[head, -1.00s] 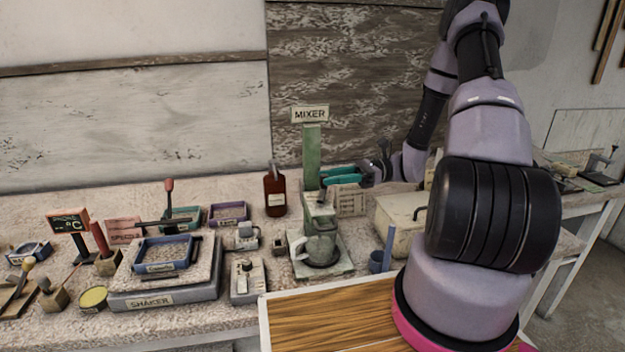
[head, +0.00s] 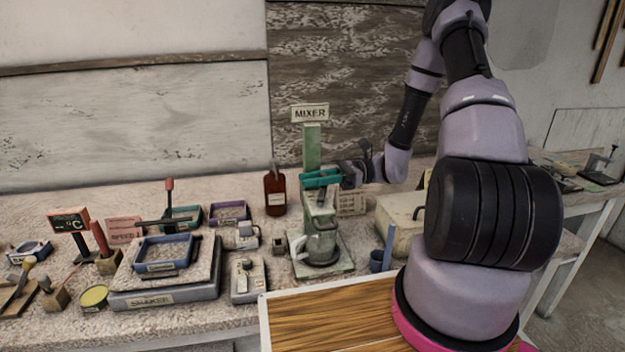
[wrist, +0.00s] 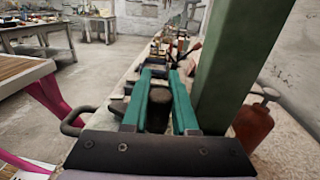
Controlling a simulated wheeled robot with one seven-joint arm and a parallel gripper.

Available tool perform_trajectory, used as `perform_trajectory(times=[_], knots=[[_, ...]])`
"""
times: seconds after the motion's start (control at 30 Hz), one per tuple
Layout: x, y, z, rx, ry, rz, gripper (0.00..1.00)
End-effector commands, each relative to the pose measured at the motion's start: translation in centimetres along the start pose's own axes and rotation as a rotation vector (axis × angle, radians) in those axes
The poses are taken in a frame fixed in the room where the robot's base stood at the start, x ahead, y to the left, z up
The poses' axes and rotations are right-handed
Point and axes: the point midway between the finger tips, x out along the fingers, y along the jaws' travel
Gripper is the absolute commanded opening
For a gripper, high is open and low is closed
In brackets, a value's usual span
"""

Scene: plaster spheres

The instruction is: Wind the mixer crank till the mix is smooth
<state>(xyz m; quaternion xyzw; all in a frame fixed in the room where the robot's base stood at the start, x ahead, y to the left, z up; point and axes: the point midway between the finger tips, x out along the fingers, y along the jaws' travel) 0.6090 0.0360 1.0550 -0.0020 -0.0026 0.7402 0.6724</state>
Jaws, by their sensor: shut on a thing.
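The mixer has a green upright post (head: 311,147) under a MIXER sign (head: 310,113), with a grey-green pitcher (head: 321,243) on its base. The post also stands close on the right in the wrist view (wrist: 235,70). My gripper (head: 318,179) is at the top of the mixer head, in front of the post. Its teal fingers (wrist: 160,95) are shut on a dark, rounded crank knob (wrist: 158,110). Most of the crank is hidden by the fingers, and the mix inside the pitcher cannot be made out.
A dark red bottle (head: 275,190) stands left of the post. The shaker (head: 165,290) and small trays fill the bench's left.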

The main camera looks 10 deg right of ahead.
Motion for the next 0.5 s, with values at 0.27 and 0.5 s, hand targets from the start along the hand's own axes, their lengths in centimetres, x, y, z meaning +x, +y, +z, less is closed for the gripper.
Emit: perform_trajectory(times=[0.27,0.5], knots=[[0.49,0.09,-0.03,0.000,0.000,0.102,0.00],[0.47,0.08,-0.02,0.000,0.001,0.101,0.39]])
